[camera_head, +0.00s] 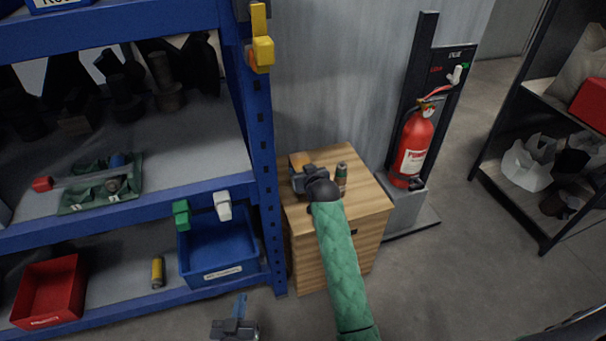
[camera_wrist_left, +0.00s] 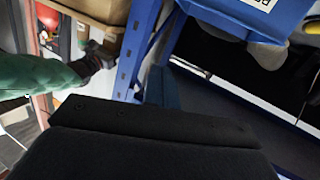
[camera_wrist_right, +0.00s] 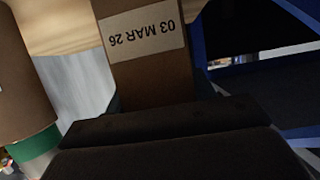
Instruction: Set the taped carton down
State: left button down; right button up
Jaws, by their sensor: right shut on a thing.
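The taped carton is a small brown block with a pale label reading "03 MAR 26" in the right wrist view (camera_wrist_right: 145,75). In the head view, only a bit of the carton (camera_head: 299,160) shows past my right gripper (camera_head: 305,174). My right gripper is shut on the carton over the top of a wooden cabinet (camera_head: 335,242). I cannot tell whether the carton touches the top. My left gripper (camera_head: 237,322) is low at the bottom edge of the head view, away from the cabinet; its jaws are unclear.
A brown can with a green band (camera_head: 341,178) stands on the cabinet, close right of my right gripper. A blue shelf post (camera_head: 262,170) rises at the cabinet's left. A blue bin (camera_head: 220,250) is on the lower shelf. A fire extinguisher (camera_head: 413,148) stands at the right.

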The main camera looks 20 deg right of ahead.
jog(key=shift+f, duration=0.4)
pick_arm(q)
jog(key=shift+w+r+t, duration=0.2)
jog(key=shift+r+t, duration=0.1)
jog(key=shift+r, duration=0.55)
jog(key=shift+s+f, duration=0.1)
jog(key=shift+f, duration=0.35)
pick_arm(e)
jog(key=shift+f, duration=0.1)
jog(key=o, duration=1.1)
pick_arm(q)
jog(key=shift+f, duration=0.1)
jog(key=s+f+g, duration=0.3)
jog(key=f, duration=0.4)
jog(key=s+f+g+p, duration=0.1)
jog(key=s+f+g, duration=0.1)
jog(key=s+f, duration=0.2)
jog(key=shift+a+f+g+y, duration=0.35)
jog(key=shift+f+g+y, duration=0.05)
jog(key=shift+f, duration=1.45)
pick_arm(e)
jog(key=v, duration=1.2)
